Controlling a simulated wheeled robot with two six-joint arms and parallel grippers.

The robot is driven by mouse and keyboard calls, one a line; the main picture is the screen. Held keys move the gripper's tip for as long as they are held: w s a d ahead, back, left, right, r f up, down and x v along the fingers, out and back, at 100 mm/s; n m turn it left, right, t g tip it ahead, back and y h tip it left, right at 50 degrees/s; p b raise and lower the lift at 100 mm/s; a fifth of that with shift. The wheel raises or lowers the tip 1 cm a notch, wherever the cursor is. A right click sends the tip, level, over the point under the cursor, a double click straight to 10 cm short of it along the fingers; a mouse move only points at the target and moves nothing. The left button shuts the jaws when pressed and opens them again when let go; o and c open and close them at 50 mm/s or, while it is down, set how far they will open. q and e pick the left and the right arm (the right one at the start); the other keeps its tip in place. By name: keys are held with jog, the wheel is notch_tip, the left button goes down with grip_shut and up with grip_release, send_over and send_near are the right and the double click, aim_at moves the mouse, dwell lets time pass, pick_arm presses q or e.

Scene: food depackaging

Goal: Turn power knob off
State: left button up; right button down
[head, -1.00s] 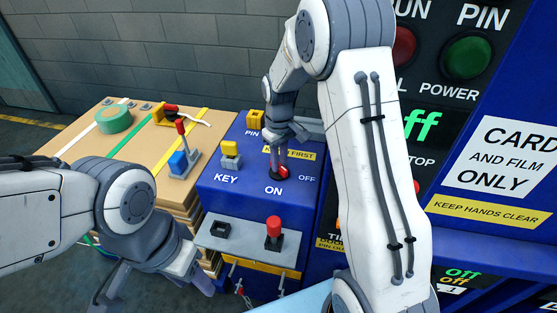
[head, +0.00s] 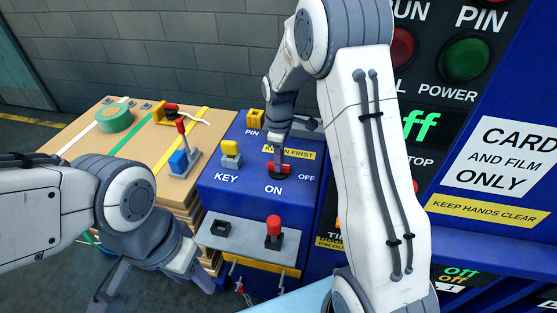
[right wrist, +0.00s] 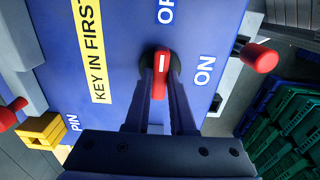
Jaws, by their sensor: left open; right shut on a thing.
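The red power knob (head: 278,167) sits on the blue panel (head: 222,197), near the ON and OFF labels. In the right wrist view the knob (right wrist: 161,74) stands lengthwise up and down, with a white mark on it; OFF lies above it and ON to its right. My right gripper (head: 278,158) reaches down from above and is shut on the knob; its two fingers flank the knob in the right wrist view (right wrist: 159,100). My left gripper (head: 152,286) is open and empty at the lower left, apart from the panel.
A yellow key block (head: 231,147) and a yellow pin block (head: 254,119) stand on the panel. A red-topped lever (head: 274,228) rises from the grey plate in front. A wooden bench (head: 138,152) with green tape (head: 115,118) stands left. My right arm hides part of the machine.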

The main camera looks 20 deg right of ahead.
jog(key=shift+w+r, duration=0.15)
jog(key=shift+w, duration=0.1)
jog(key=c, duration=0.8)
grip_release()
jog(key=shift+o, duration=0.2)
jog(key=shift+s, duration=0.1)
jog(key=shift+r, duration=0.4)
notch_tip(320, 180, up, 10)
jog(key=b, duration=0.2)
jog(key=shift+f, duration=0.25)
